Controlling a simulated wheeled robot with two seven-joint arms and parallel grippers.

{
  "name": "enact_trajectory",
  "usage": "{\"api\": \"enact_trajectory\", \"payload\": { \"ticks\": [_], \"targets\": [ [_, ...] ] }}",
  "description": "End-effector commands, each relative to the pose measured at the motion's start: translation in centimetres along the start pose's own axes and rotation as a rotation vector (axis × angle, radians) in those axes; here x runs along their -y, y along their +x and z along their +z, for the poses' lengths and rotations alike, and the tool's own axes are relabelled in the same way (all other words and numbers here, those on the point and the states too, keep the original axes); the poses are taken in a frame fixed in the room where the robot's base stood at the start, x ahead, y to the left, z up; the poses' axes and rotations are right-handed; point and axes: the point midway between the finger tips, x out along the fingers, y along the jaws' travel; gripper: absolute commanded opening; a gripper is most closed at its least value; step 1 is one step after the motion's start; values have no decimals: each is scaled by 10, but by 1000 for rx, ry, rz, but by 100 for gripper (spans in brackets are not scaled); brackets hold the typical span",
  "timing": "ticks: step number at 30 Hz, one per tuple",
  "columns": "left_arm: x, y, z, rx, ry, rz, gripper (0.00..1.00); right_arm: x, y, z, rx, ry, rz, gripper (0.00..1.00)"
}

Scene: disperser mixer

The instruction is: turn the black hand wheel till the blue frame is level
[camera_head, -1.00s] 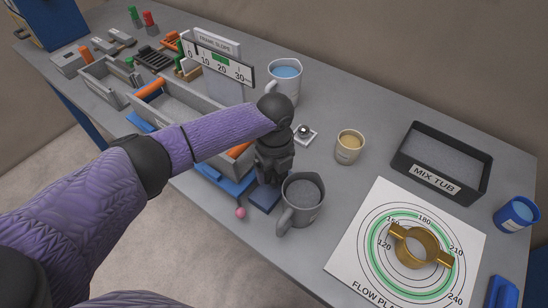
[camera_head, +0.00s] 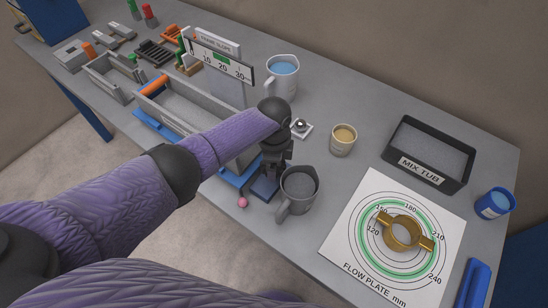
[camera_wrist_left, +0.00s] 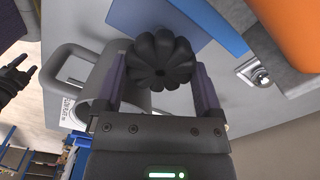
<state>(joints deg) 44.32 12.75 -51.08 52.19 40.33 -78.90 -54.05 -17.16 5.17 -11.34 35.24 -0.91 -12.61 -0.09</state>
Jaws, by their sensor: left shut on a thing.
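The black hand wheel (camera_wrist_left: 160,60) is a lobed knob between the two fingers of my left gripper (camera_wrist_left: 160,70), which is shut on it. In the head view my left gripper (camera_head: 270,172) points down beside the grey mug, and my arm hides the wheel. The blue frame (camera_head: 158,126) runs along the grey trough (camera_head: 182,112), partly behind my arm. A blue bar of it also shows in the wrist view (camera_wrist_left: 216,26). The frame slope scale (camera_head: 222,62) stands behind the trough with a green band; I cannot read its pointer surely.
A grey mug (camera_head: 299,190) stands close right of my left gripper. A pink ball (camera_head: 242,203) lies near the table's front edge. A blue-filled jug (camera_head: 282,76), tan cup (camera_head: 343,140), mix tub (camera_head: 432,150) and flow plate (camera_head: 350,235) stand further off.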

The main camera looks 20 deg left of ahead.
Motion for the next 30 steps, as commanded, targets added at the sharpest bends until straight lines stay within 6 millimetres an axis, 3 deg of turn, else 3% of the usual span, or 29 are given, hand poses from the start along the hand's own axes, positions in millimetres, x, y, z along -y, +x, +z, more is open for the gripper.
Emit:
{"api": "enact_trajectory", "payload": {
  "ticks": [9, 25, 26, 27, 30],
  "targets": [
    [2, -2, 0, 0, -102, -4, 28, -2, -6, -1, -1, 0, 2, 59],
    [2, -2, 0, 0, -119, -5, 28, -2, -6, -1, -1, 2, 2, 59],
    [2, -2, 0, 0, -119, -5, 93, -2, -6, -1, -1, 2, 2, 59],
    [2, -1, 0, 0, -119, -5, 100, -2, -6, -1, -1, 2, 2, 59],
    [1, -1, 0, 0, -118, -4, 100, -1, -6, -1, -1, 2, 2, 59]
  ]
}}
